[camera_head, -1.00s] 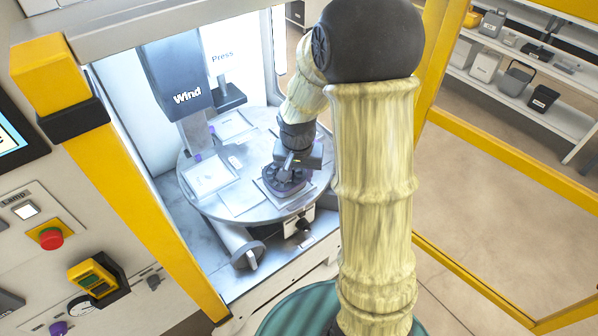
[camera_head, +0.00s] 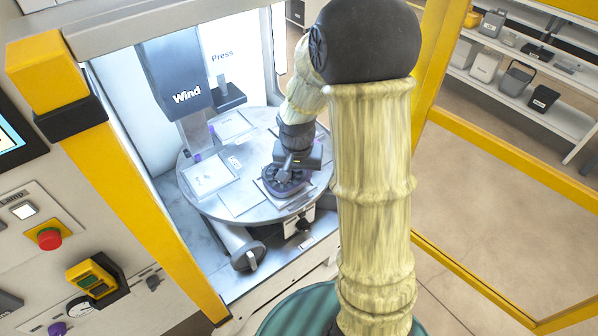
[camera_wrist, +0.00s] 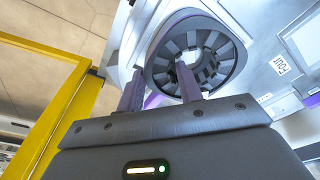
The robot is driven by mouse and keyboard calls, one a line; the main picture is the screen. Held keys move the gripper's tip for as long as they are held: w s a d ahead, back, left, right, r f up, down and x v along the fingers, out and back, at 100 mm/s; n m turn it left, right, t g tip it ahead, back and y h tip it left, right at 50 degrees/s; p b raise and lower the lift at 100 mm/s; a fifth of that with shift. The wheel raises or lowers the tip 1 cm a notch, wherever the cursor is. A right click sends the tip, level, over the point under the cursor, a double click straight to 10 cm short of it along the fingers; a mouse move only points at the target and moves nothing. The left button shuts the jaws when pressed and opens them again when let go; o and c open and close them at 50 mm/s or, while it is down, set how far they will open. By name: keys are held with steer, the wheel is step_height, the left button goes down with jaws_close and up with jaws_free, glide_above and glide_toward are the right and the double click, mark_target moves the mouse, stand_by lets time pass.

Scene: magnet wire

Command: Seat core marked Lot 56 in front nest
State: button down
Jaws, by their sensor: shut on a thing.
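The core (camera_head: 284,183) is a dark slotted ring, low over the square front nest (camera_head: 264,191) of the round turntable. In the wrist view the core (camera_wrist: 222,46) shows as a ring of dark teeth around an open hole. My gripper (camera_wrist: 160,85) is shut on its wall, one purple finger at the hole and the other outside the rim. My gripper (camera_head: 288,170) is above the core in the head view. I cannot tell whether the core touches the nest floor. No lot mark is readable on it.
The turntable (camera_head: 205,205) carries other pale square nests at left and back. The grey Wind head (camera_head: 176,80) and Press head (camera_head: 228,95) stand behind. Yellow posts (camera_head: 140,190) frame the opening. A grey cylinder (camera_head: 240,246) lies below the table's front edge.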

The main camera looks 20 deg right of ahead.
steer(key=shift+f+b, duration=0.35)
steer(key=shift+f, duration=0.15)
steer(key=c, duration=0.9)
jaws_free()
steer(key=shift+o, duration=0.2)
steer(key=shift+s+a+r+p, duration=0.1)
steer(key=shift+s+r+p, duration=0.1)
steer(key=shift+r+p, duration=0.95)
steer(key=shift+s+a+r+p, duration=0.15)
steer(key=shift+r+p, duration=0.7)
steer(key=shift+r, duration=0.5)
steer(key=shift+r, duration=0.1)
